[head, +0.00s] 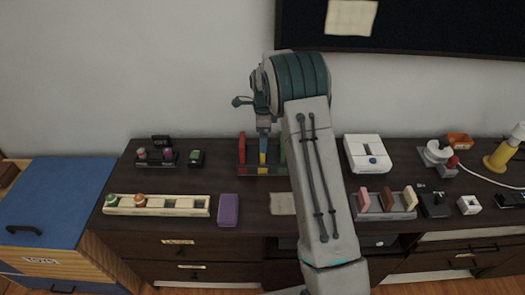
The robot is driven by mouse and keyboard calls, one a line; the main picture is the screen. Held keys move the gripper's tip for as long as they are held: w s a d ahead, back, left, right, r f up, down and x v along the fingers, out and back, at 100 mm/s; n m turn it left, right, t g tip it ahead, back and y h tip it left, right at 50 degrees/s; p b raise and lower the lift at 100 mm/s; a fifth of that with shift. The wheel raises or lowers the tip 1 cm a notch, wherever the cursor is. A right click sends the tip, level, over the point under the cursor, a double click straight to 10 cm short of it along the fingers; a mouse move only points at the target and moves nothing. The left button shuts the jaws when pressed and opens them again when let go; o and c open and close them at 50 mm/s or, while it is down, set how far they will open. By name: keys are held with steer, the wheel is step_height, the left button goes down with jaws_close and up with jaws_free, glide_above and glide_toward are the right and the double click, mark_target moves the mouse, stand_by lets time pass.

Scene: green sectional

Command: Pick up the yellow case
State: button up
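A narrow yellow case (263,158) stands upright in a small dark rack (250,172) on the dark wooden cabinet, between a red case (242,150) and a green case (283,152). Something blue shows just above or behind the yellow one. My gripper (263,130) points down right above the yellow case, small and partly hidden by my wrist. I cannot tell whether its fingers are open or shut, or whether they touch the case.
A purple box (228,210) and a cream tray (160,206) lie at the front left. A white device (367,153) and a grey rack (385,213) with coloured blocks are on the right. A wall stands behind the cabinet (330,150). A blue-topped chest (55,195) adjoins its left end.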

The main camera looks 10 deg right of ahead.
steer(key=shift+a+f, duration=0.15)
steer(key=shift+f, duration=1.4)
steer(key=c, duration=1.2)
